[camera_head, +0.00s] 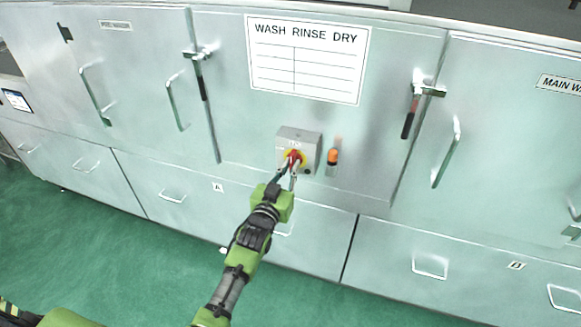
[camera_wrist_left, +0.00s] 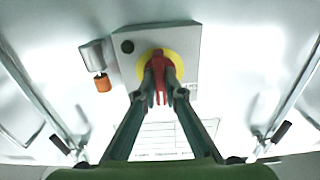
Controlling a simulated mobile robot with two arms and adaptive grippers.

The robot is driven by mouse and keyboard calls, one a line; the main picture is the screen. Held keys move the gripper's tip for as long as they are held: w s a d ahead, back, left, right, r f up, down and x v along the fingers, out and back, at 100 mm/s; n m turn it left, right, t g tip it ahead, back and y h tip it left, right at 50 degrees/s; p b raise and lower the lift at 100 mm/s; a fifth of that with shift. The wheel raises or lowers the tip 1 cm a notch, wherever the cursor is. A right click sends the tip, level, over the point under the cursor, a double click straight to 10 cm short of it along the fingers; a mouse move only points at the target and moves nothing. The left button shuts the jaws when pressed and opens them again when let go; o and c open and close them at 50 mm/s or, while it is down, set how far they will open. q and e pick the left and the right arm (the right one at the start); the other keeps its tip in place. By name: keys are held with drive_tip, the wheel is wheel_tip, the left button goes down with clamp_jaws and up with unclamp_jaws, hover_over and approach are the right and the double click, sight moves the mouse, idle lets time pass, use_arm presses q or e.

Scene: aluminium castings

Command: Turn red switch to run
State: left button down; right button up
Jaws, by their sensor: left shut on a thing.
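The red switch (camera_head: 294,156) sits on a yellow round plate on a grey box (camera_head: 301,137) fixed to the front of the metal machine. In the left wrist view the red switch (camera_wrist_left: 160,62) is in front of the yellow plate (camera_wrist_left: 178,67). My left gripper (camera_head: 289,174) reaches up to it from below. In the left wrist view both fingers of my left gripper (camera_wrist_left: 160,84) close around the red handle. The fingers hide part of the handle, and I cannot read the switch position labels. My right gripper is not in view.
An orange-topped lamp (camera_head: 332,157) stands just right of the switch box. A white sign (camera_head: 308,59) reading WASH RINSE DRY is above. Long latch handles (camera_head: 203,78) and (camera_head: 410,112) flank the panel. The green floor (camera_head: 130,245) in front is clear.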

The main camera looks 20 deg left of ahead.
use_arm(q)
drive_tip(key=c, duration=2.1)
unclamp_jaws()
drive_tip(key=shift+f, duration=0.1)
drive_tip(key=shift+c, duration=0.2)
drive_tip(key=s, duration=1.2)
drive_tip(key=shift+a, duration=0.2)
